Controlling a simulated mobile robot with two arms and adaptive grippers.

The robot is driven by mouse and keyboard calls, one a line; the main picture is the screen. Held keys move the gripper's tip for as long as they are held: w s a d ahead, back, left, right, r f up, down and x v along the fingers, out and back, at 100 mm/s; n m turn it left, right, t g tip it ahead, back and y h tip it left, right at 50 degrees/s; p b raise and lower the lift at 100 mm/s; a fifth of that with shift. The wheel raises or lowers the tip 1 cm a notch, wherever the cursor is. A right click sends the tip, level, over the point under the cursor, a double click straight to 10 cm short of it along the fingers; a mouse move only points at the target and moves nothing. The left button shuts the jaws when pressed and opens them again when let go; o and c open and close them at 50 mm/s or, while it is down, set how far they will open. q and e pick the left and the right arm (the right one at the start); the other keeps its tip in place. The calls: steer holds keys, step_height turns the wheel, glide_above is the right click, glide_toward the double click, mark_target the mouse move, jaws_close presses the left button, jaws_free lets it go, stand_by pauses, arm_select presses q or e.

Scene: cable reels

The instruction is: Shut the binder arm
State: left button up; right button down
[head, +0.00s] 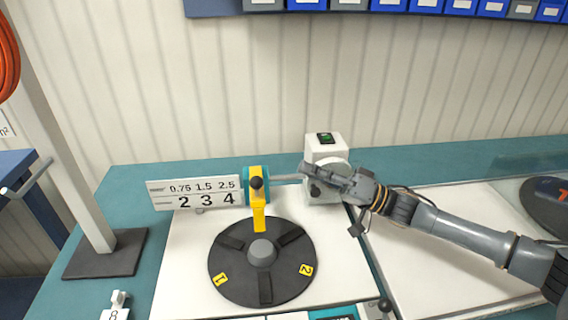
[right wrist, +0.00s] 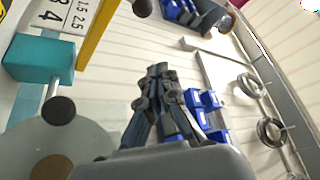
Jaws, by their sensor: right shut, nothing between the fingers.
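The binder arm (head: 259,216) is a yellow bar at a teal block (head: 247,181), with a black knob in front of it. In the head view it points towards me, its lower end above the edge of the dark round plate (head: 225,270). The yellow bar (right wrist: 98,35) and teal block (right wrist: 38,62) also show in the right wrist view, at upper left. My right gripper (head: 310,171) is shut and empty, to the right of the binder arm and in front of the white box (head: 325,146), apart from the bar. My left gripper is not in view.
A number sign (head: 195,194) stands left of the binder arm. The dark plate has a central hub (head: 262,252) and yellow labels. A grey post (head: 60,130) stands at the left. Blue bins (head: 425,5) hang on the back wall.

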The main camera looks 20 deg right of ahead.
mark_target(257, 187)
steer(key=w+a+p, duration=0.2)
steer(key=a, duration=0.7)
steer(key=shift+w+p, duration=0.15)
steer(key=shift+p, duration=0.2)
steer(key=shift+d+n, duration=0.1)
steer(key=shift+n, duration=0.2)
steer(key=f+n+b, duration=0.1)
steer(key=s+f+n+g+y+b, duration=0.1)
steer(key=b, duration=0.1)
steer(key=s+f+n+g+b, duration=0.1)
steer(key=f+n, duration=0.1)
steer(key=shift+a+f+y+b, duration=0.1)
steer(key=shift+a+y+b, duration=0.15)
steer(key=shift+y+b, duration=0.15)
